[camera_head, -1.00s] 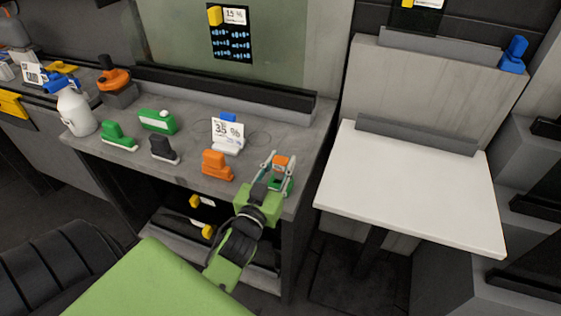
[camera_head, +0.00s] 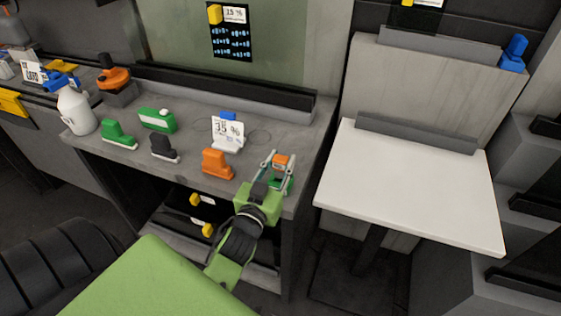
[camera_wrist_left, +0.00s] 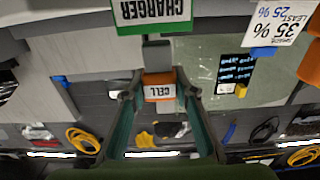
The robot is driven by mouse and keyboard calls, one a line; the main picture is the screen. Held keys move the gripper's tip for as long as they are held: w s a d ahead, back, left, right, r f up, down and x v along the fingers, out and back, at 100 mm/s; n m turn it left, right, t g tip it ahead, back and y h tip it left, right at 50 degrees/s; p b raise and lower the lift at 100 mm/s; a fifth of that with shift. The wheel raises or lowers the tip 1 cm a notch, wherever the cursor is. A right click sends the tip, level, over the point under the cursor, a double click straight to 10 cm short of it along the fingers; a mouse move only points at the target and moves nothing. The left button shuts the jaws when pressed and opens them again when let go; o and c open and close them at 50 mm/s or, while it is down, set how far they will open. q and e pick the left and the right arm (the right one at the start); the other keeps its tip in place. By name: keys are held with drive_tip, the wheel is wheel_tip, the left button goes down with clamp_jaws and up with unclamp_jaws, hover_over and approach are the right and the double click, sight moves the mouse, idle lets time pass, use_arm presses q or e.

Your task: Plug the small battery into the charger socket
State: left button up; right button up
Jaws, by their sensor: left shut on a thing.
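The small battery (camera_wrist_left: 159,91) is an orange block with a white label reading CELL and a grey end. My left gripper (camera_head: 280,163) is shut on it, with a finger on each side, at the right front corner of the grey workbench. The battery's orange top (camera_head: 281,160) also shows in the head view. The green charger (camera_wrist_left: 155,15), with a white CHARGER label, lies just beyond the battery's grey end in the left wrist view. In the head view, the green charger (camera_head: 286,184) is partly hidden by my gripper. I cannot tell whether battery and charger touch. My right gripper is not in view.
On the grey workbench (camera_head: 195,171) stand an orange block (camera_head: 217,164), a black block (camera_head: 163,148), green blocks, a white 35 % sign (camera_head: 228,133) and a spray bottle (camera_head: 76,111). A clear white table (camera_head: 410,185) stands to the right across a gap.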

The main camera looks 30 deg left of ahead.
sight(279, 175)
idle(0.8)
use_arm(q)
drive_tip(key=shift+p, duration=0.4)
drive_tip(key=shift+f+b, duration=0.5)
drive_tip(key=shift+f, duration=0.15)
drive_tip(key=shift+f+b, duration=1)
drive_tip(key=shift+f, duration=0.45)
drive_tip(key=o, duration=1.2)
drive_tip(key=shift+o, duration=0.2)
drive_tip(key=shift+r, duration=0.1)
wheel_tip(279, 175, up, 10)
drive_tip(key=shift+f, duration=0.1)
